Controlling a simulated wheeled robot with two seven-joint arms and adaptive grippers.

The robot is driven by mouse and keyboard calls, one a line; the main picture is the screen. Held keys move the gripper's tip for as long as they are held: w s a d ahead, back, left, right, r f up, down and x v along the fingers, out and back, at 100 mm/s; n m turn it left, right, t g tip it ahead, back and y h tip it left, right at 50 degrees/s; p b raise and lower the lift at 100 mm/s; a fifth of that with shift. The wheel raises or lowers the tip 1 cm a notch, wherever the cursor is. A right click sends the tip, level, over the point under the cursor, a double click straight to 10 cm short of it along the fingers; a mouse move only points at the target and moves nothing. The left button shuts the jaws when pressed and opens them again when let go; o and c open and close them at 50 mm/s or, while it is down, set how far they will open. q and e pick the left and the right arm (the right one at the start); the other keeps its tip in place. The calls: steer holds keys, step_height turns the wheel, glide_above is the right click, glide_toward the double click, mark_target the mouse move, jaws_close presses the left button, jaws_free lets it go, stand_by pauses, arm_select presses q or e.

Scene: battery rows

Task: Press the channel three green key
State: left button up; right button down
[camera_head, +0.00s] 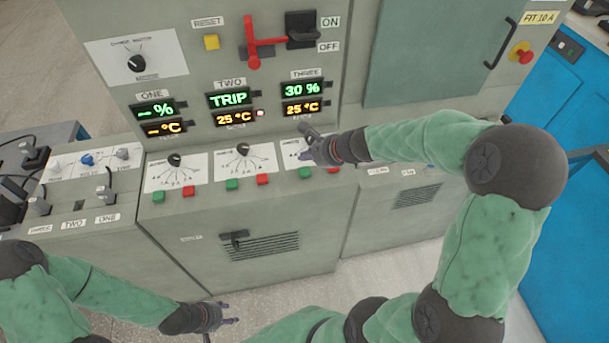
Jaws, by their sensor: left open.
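The channel three green key (304,173) is a small green square on the sloping console, below the third dial plate (292,156) and left of a red key (333,168). My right gripper (304,141) is above and slightly behind this key in the picture, in front of the third dial, and covers part of that plate. It appears apart from the key, but its exact height is unclear. Whether its fingers are open or shut is hard to see. My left gripper (228,317) is open and empty, low in front of the cabinet over the floor.
Other green keys sit under channel one (158,197) and channel two (232,185), with red keys (188,193) beside them. The channel two display (231,99) reads TRIP; channel three (302,89) reads 30 %. A red lever (253,45) stands out above. A handle (234,237) protrudes from the cabinet front.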

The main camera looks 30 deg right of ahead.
mark_target(306, 172)
steer(key=shift+f+b, duration=1.35)
steer(key=shift+f, duration=0.45)
steer(key=shift+f+b, duration=0.4)
steer(key=shift+f+b, duration=0.4)
stand_by(0.7)
steer(key=shift+r, duration=0.1)
steer(key=shift+r+p, duration=0.7)
steer(key=shift+p, duration=0.05)
step_height(306, 172, up, 5)
steer(key=p, duration=0.4)
steer(key=shift+r+p, duration=0.1)
steer(key=shift+p, duration=0.25)
